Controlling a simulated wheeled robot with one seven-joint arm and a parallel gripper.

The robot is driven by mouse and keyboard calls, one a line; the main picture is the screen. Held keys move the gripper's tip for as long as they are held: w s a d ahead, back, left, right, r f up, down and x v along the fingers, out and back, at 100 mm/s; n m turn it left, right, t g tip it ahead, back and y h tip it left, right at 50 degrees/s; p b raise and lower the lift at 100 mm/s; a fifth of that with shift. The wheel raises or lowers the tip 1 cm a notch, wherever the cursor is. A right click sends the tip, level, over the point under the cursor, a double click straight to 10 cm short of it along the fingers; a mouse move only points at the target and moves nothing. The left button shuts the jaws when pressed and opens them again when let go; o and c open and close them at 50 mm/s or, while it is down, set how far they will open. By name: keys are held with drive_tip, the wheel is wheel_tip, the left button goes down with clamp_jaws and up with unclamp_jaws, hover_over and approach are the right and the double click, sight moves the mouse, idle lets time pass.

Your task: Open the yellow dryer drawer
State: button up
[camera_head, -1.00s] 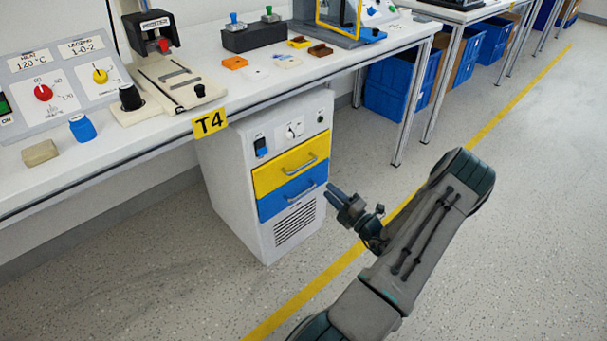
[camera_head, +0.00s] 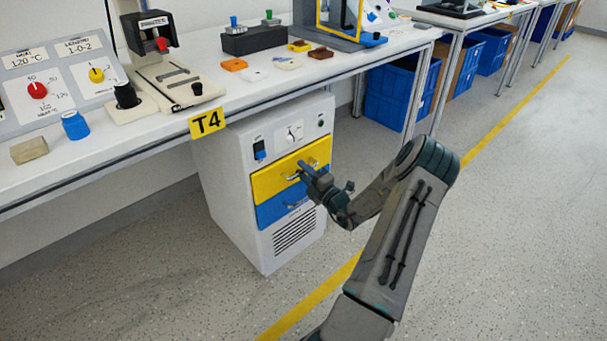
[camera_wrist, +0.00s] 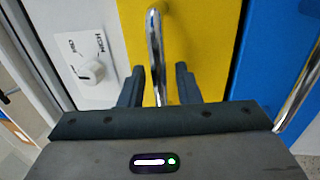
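The yellow dryer drawer (camera_head: 272,183) is the upper drawer of a white cabinet under the bench, and its front sits flush with the cabinet. In the wrist view its yellow front (camera_wrist: 200,40) fills the middle, with the metal bar handle (camera_wrist: 154,50) running down between my fingers. My gripper (camera_wrist: 158,85) is open, one finger on each side of the handle, with gaps to both. In the head view my gripper (camera_head: 302,168) is at the drawer's handle, partly covering it.
A blue drawer (camera_head: 275,208) with its own handle (camera_wrist: 300,85) lies just below the yellow one. A dial (camera_wrist: 92,70) sits on the panel above. The bench (camera_head: 120,150) overhangs the cabinet. The floor in front is clear.

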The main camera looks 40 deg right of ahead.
clamp_jaws()
drive_tip(key=r+p+v, duration=0.1)
drive_tip(key=p+v, duration=0.2)
drive_tip(key=v, duration=0.4)
drive_tip(key=r+p+v, duration=0.2)
drive_tip(key=p+v, duration=0.1)
drive_tip(key=v, duration=0.5)
drive_tip(key=s+r+p+v, duration=0.1)
drive_tip(key=p+v, duration=0.3)
drive_tip(key=v, duration=0.4)
drive_tip(key=shift+r, duration=0.25)
drive_tip(key=shift+s+d, duration=0.1)
drive_tip(key=shift+s, duration=0.05)
unclamp_jaws()
drive_tip(key=shift+s, duration=0.1)
